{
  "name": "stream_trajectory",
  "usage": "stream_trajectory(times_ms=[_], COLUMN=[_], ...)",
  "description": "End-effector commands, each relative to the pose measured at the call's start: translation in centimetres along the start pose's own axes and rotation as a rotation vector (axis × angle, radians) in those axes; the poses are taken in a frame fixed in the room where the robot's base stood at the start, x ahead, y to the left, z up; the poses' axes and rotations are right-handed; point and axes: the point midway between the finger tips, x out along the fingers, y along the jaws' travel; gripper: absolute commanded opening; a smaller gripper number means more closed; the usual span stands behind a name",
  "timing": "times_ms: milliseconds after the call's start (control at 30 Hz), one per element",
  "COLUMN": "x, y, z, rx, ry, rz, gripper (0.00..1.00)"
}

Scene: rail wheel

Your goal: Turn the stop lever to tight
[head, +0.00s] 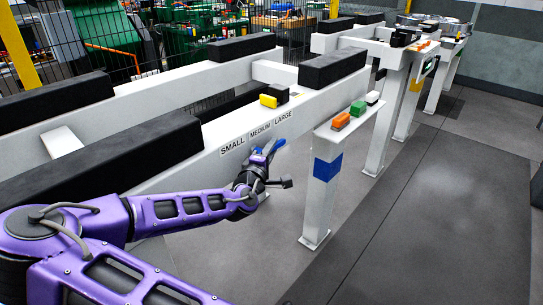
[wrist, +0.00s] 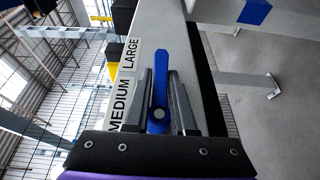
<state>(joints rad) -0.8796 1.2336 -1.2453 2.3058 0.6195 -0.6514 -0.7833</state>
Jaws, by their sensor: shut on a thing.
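The blue stop lever (head: 278,146) is on the side of the long white beam, just below the size labels. In the wrist view the blue lever (wrist: 158,65) is a flat bar pointing up the picture, beside the word LARGE, with a round pin low on it. My gripper (head: 265,157) is at the lever, and its two dark fingers (wrist: 160,78) stand on either side of the blue bar, shut on it. The labels SMALL, MEDIUM and LARGE (head: 257,133) show on the beam. No mark reading tight shows.
The white beam (head: 330,97) carries black blocks and a small yellow-black block (head: 272,97). To the right, a white post (head: 321,190) with a blue band holds a shelf with orange, green and white blocks (head: 357,108). Open grey floor (head: 430,210) lies further right.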

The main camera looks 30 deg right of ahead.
Motion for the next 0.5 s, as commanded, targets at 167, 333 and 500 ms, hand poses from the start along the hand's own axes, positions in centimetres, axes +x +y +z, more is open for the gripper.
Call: stream_trajectory(times_ms=[167,333,500], x=[0.05,0.06,0.07], y=[0.21,0.34,0.38], z=[-0.11,-0.10,-0.08], rx=[-0.010,-0.013,-0.013], ry=[0.002,0.002,0.002], rz=[0.031,0.038,0.039], gripper=[0.00,0.00,0.00])
